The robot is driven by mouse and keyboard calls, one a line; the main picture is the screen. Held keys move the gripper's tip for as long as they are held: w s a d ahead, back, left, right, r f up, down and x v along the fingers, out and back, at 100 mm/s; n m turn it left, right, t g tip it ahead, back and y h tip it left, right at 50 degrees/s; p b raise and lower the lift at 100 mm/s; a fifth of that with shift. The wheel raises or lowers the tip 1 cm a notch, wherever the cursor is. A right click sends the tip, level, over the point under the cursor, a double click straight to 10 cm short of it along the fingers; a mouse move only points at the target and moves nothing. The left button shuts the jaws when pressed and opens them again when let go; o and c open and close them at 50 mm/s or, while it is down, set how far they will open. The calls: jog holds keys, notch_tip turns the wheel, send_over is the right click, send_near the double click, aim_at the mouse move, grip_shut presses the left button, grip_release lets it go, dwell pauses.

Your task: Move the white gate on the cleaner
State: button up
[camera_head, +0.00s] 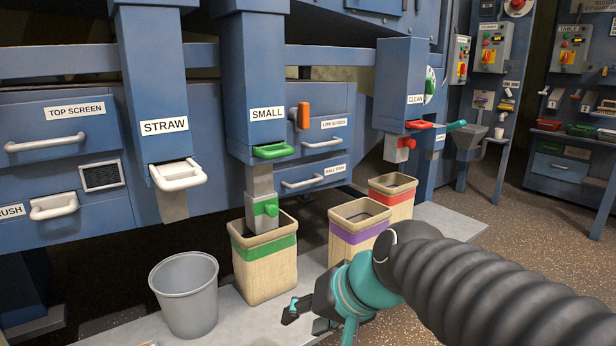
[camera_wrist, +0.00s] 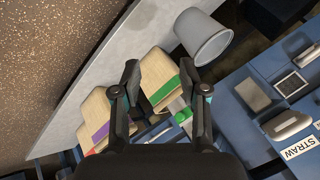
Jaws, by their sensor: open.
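The white gate (camera_head: 178,174) is a handle-shaped slide at the lower end of the chute marked STRAW (camera_head: 164,126). It sticks out toward me, above and left of my gripper. In the wrist view the white gate (camera_wrist: 287,124) is at the right, beside the STRAW label. My gripper (camera_head: 303,314) is low, in front of the green-banded bin, well apart from the gate. In the wrist view my gripper (camera_wrist: 168,84) has its fingers spread, with nothing held between them.
A grey bucket (camera_head: 185,295) stands below the STRAW chute. Bins with green (camera_head: 264,265), purple (camera_head: 357,236) and red bands (camera_head: 391,200) stand right of it on a pale platform. The SMALL chute has a green gate (camera_head: 273,151). Open floor lies at right.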

jog(key=s+d+f+h, duration=0.2)
jog(key=s+d+h, duration=0.1)
jog(key=d, duration=0.5)
jog(key=s+d+f+h+p, duration=0.1)
jog(key=s+d+f+h, duration=0.1)
jog(key=s+d, duration=0.3)
jog(key=d+h, duration=0.1)
jog(key=d, duration=0.2)
jog(key=shift+n+t+p, duration=0.3)
jog(key=shift+t, duration=0.1)
jog(key=shift+f, duration=0.1)
